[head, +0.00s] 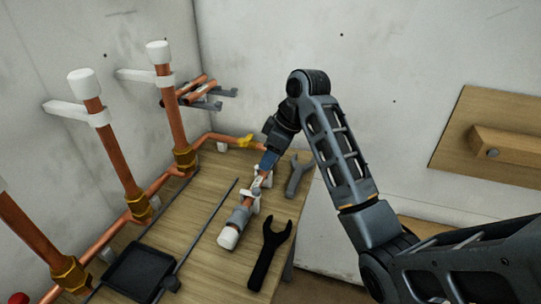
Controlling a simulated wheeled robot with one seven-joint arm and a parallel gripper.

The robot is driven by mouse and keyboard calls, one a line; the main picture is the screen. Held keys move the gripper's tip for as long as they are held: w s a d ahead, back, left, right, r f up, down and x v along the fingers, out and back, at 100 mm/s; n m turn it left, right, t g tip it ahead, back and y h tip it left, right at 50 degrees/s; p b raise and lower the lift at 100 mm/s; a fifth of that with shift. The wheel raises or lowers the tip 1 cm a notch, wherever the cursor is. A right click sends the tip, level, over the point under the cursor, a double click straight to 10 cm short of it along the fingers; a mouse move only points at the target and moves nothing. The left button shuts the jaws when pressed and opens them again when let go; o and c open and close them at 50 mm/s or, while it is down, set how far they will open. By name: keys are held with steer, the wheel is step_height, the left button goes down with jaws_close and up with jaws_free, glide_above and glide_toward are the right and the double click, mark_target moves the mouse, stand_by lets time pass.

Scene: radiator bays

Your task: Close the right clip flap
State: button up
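A short copper pipe (248,203) with a white end cap (228,238) lies along the wooden bench. White clip parts (256,192) show around its upper part, and a grey clip or collar (239,216) sits nearer the cap. I cannot tell for sure which piece is the right clip flap or how far it stands open. My gripper (259,181) points down at the far end of this pipe, at or very close to the white clip parts. Its fingers are small and partly hidden, so I cannot see whether they are open or touching the flap.
An open-ended wrench (268,255) lies right of the pipe, and a grey one (297,176) lies farther back. Vertical copper pipes (112,150) with brass fittings stand along the left wall. A black tray (139,272) and thin rods (210,222) lie left of the pipe.

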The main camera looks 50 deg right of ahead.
jaws_close()
steer(key=f+t, duration=0.1)
steer(key=s+f+t+y+b, duration=0.1)
steer(key=shift+s+d+t, duration=0.1)
steer(key=shift+t, duration=0.2)
steer(key=shift+s+d+f+t+b, duration=0.1)
steer(key=shift+t+b, duration=0.3)
steer(key=shift+b, duration=0.15)
steer(key=shift+t, duration=0.3)
steer(key=shift+o, duration=0.7)
jaws_free()
steer(key=shift+d, duration=0.1)
